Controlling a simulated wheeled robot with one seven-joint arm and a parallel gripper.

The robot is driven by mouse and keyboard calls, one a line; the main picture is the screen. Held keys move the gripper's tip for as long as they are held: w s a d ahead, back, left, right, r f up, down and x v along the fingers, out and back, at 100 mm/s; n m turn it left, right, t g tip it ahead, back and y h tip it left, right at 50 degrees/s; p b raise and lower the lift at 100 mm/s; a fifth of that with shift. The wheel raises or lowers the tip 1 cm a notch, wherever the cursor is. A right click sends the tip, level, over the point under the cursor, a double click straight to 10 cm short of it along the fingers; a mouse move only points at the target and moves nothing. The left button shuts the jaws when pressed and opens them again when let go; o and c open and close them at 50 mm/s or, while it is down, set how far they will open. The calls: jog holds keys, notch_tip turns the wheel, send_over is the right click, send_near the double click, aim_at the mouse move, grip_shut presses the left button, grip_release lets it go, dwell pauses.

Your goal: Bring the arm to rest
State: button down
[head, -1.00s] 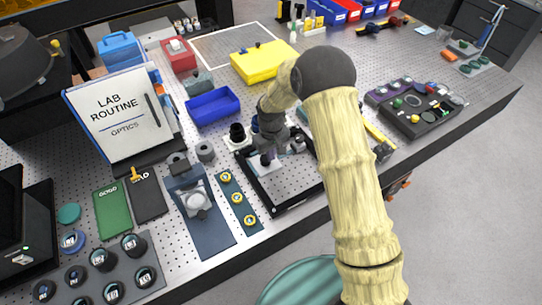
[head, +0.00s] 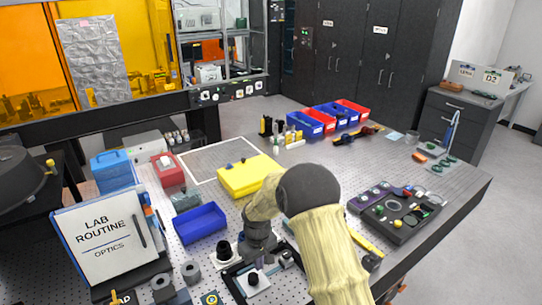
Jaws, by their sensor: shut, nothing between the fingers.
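My arm, in a pale tan ribbed sleeve with a dark round elbow, reaches over the bench from the lower right in the head view. My gripper (head: 258,262) points down at the arm's far end, low in the picture, and is shut with nothing held. It is over a dark-framed fixture (head: 232,283) on the perforated bench top (head: 415,215). The fingertips are small and partly merge with the fixture's parts, so I cannot tell whether they touch anything.
A blue open bin (head: 201,222), a yellow case (head: 248,174) and a "LAB ROUTINE" board (head: 103,238) stand left of and behind my gripper. A dark tray of small parts (head: 398,210) is to the right. Bare floor (head: 470,262) lies beyond the bench's right edge.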

jog(key=s+d+r+m+t+b, duration=0.1)
jog(key=s+d+r+m, duration=0.1)
jog(key=s+d+r, duration=0.4)
jog(key=s+d+r+m+b, duration=0.1)
jog(key=s+d+r+m, duration=0.1)
jog(key=d+r, duration=0.35)
jog(key=s+d+r+m+t+b, duration=0.1)
jog(key=s+d+m, duration=0.2)
jog(key=s+d, duration=0.6)
jog(key=s, duration=0.3)
jog(key=shift+s+d+m+t, duration=0.2)
jog(key=shift+d+m+t, duration=0.1)
jog(key=shift+m, duration=0.1)
